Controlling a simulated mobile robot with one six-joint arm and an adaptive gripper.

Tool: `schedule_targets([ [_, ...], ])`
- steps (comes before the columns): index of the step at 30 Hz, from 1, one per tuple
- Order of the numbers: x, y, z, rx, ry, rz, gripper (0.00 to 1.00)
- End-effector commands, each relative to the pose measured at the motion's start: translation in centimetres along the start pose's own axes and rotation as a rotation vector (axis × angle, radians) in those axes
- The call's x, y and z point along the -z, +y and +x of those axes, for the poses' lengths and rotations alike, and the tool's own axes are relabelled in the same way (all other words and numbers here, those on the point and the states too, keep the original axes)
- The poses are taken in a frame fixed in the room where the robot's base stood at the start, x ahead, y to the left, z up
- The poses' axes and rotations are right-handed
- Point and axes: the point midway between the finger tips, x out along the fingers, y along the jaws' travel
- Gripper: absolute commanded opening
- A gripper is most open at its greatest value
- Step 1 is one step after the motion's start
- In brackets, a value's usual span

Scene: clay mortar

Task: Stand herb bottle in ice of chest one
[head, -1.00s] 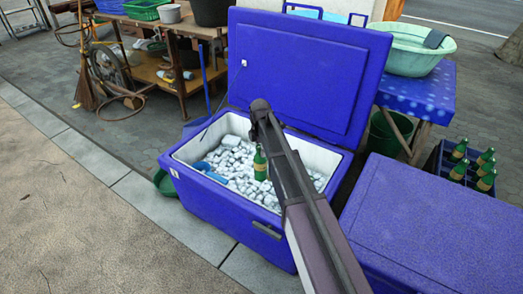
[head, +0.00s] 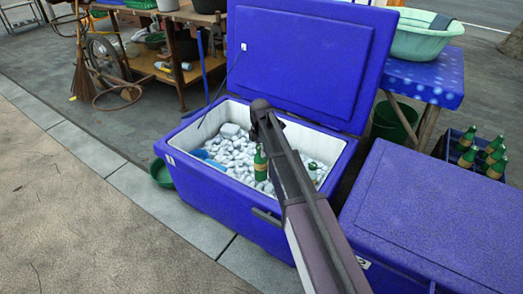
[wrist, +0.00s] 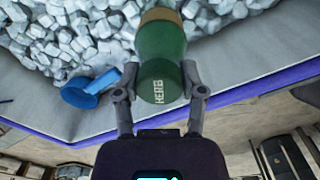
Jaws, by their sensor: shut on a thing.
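The open blue chest (head: 215,192), marked 1, stands in the middle of the head view with its lid raised. White ice (head: 235,150) fills its inside. The herb bottle (head: 260,168) is green with a tan band, and shows upright over the ice, left of my arm. In the wrist view the bottle (wrist: 158,45) reads HERB and sits between both fingers of my gripper (wrist: 160,82), which is shut on it. The ice (wrist: 75,35) lies beyond it. I cannot tell whether the bottle touches the ice. My arm hides part of the chest's right side.
A blue scoop (head: 207,158) lies on the ice at the left, also in the wrist view (wrist: 90,90). A small green thing (head: 314,166) shows at the ice's right. A closed blue chest (head: 430,215) stands close on the right. A crate of green bottles (head: 480,150) is behind it.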

Motion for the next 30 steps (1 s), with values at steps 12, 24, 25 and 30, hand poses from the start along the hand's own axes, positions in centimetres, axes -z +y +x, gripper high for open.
schedule_targets([
  [12, 0.0, 0.0, 4.0, 0.0, 0.0, 0.0, 0.05],
  [24, 0.0, 0.0, 7.3, 0.0, 0.0, 0.001, 0.05],
  [25, 0.0, 0.0, 7.5, 0.0, 0.0, 0.001, 0.05],
  [30, -0.1, 0.0, 8.9, 0.0, 0.0, 0.001, 0.05],
])
